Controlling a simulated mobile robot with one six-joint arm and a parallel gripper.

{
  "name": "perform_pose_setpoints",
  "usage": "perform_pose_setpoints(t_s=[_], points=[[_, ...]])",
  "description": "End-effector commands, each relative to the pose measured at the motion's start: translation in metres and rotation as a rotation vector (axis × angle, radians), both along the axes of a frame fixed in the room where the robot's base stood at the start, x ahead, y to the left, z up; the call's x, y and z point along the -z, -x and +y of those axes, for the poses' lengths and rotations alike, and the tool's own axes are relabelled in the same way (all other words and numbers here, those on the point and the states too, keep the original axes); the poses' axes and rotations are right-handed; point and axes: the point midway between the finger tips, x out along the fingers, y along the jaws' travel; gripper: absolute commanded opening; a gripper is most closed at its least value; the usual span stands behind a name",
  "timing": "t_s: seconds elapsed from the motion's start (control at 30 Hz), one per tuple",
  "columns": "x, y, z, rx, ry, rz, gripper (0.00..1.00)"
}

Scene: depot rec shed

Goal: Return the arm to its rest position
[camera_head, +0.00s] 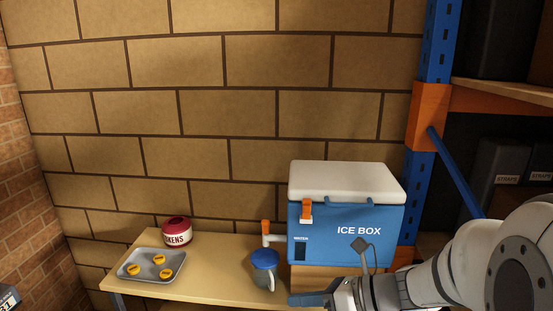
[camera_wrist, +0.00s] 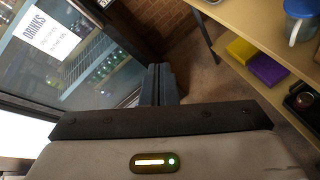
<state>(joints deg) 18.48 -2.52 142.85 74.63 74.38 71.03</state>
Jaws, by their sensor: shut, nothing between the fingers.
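My gripper (camera_head: 294,300) is in front of the table's front edge at the bottom of the head view, just below the jug and the ice box. Its arm comes in from the lower right. In the wrist view my gripper (camera_wrist: 159,68) has its two dark fingers together, with nothing between them. The arm is stretched to the left across the lower right of the head view. No rest mark or cradle shows.
A blue-orange rack (camera_head: 430,110) stands right. Yellow (camera_wrist: 242,50) and purple (camera_wrist: 268,69) blocks lie on a lower shelf.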

Motion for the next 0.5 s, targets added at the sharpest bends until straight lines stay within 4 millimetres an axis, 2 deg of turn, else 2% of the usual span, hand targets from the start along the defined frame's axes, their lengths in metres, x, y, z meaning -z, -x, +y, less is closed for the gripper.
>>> perform_pose_setpoints(t_s=[0.07, 0.2, 0.33, 0.5], points=[[0.007, 0.022, 0.006, -0.163, 0.158, -0.137, 0.0], [0.022, 0.055, 0.002, -0.469, 0.42, -0.385, 0.0], [0.032, 0.076, -0.013, -0.778, 0.643, -0.62, 0.0], [0.034, 0.09, -0.042, -1.214, 0.9, -0.917, 0.0]])
